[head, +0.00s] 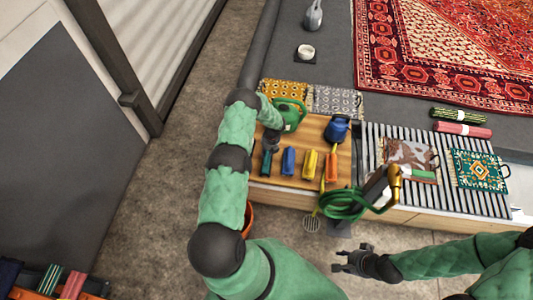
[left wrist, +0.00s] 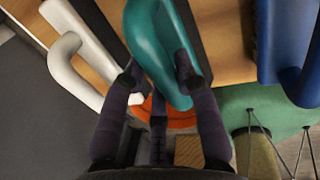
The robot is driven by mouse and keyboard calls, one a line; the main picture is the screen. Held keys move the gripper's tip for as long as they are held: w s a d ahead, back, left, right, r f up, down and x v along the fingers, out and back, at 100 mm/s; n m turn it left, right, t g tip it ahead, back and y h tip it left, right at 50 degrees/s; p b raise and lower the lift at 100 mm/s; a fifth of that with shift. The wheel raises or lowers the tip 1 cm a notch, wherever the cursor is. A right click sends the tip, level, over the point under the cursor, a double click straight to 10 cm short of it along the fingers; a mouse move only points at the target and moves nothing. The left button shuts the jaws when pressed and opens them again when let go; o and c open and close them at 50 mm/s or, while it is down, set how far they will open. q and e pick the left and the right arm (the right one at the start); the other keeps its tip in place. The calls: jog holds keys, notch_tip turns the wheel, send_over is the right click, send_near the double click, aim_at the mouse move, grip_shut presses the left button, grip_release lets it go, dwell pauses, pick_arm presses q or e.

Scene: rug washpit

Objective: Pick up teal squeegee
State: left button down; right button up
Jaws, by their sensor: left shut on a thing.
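The gripper hides part of the squeegee. I cannot tell whether it touches the board. My right gripper (head: 345,261) is open and empty, low over the floor, away from the squeegee.
Blue (head: 288,161), yellow (head: 310,163) and orange (head: 331,167) tools stand in a row to the right on the wooden board (head: 262,182). A green hose (head: 342,204) hangs at the front.

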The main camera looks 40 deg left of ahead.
pick_arm(q)
jog(key=shift+r+p, duration=0.3)
jog(key=shift+r, duration=0.2)
jog(key=r+p, duration=0.2)
jog(key=r, duration=0.1)
jog(key=shift+d+r, duration=0.2)
jog(key=shift+d, duration=0.15)
jog(key=s+d+r+p, duration=0.1)
jog(key=d+r+p, duration=0.1)
jog(key=d+r, duration=0.2)
jog(key=s+d+r+p, duration=0.2)
jog(key=d+r+p, duration=0.1)
jog(key=d, duration=0.6)
jog(key=shift+s+r+p, duration=0.15)
jog(key=shift+r+p, duration=0.2)
jog(key=shift+r, duration=0.45)
jog(key=c, duration=1.5)
grip_release()
jog(key=c, duration=0.4)
